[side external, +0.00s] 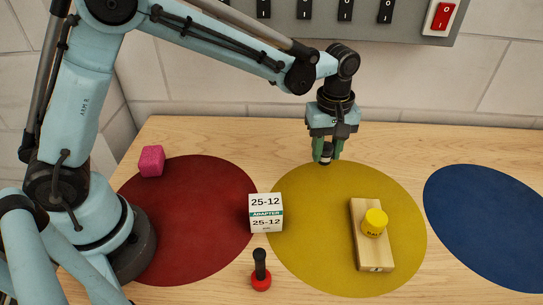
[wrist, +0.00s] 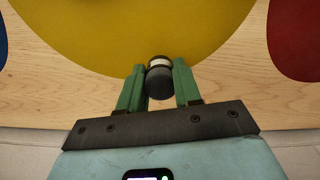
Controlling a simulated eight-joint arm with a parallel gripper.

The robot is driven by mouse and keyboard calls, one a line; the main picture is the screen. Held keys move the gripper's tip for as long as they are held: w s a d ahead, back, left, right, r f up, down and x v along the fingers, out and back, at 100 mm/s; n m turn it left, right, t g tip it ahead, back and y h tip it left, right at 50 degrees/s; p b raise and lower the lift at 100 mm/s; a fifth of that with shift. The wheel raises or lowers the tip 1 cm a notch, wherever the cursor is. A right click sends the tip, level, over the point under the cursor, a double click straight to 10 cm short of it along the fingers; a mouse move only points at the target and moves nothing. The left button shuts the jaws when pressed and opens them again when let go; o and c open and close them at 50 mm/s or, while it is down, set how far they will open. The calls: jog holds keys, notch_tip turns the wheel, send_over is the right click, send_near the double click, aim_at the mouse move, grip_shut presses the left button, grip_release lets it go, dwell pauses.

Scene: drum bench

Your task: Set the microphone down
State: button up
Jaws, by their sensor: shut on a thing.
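My gripper (side external: 326,150) is shut on a small dark cylinder with a pale band, which I take to be the microphone (side external: 326,155). It is at the far edge of the yellow disc (side external: 300,225) on the bench. In the wrist view the microphone (wrist: 159,82) sits between the two green fingers of my gripper (wrist: 160,85), with its dark rounded end toward the camera. Its other end is hidden, and I cannot tell whether it touches the bench.
A wooden block (side external: 366,250) with a yellow cylinder (side external: 375,222) is on the yellow disc. A white adapter box (side external: 265,213) stands at its left edge. A black-handled red object (side external: 261,280) is in front. A pink cube (side external: 151,161) is by the red disc (side external: 190,225). The blue disc (side external: 490,225) is bare.

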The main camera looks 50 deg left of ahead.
aim_at(324, 163)
jog(key=shift+w+a+f, duration=0.1)
jog(key=shift+a+f, duration=0.05)
jog(key=shift+f, duration=2)
jog(key=o, duration=1)
jog(key=shift+f, duration=0.15)
jog(key=shift+o, duration=0.2)
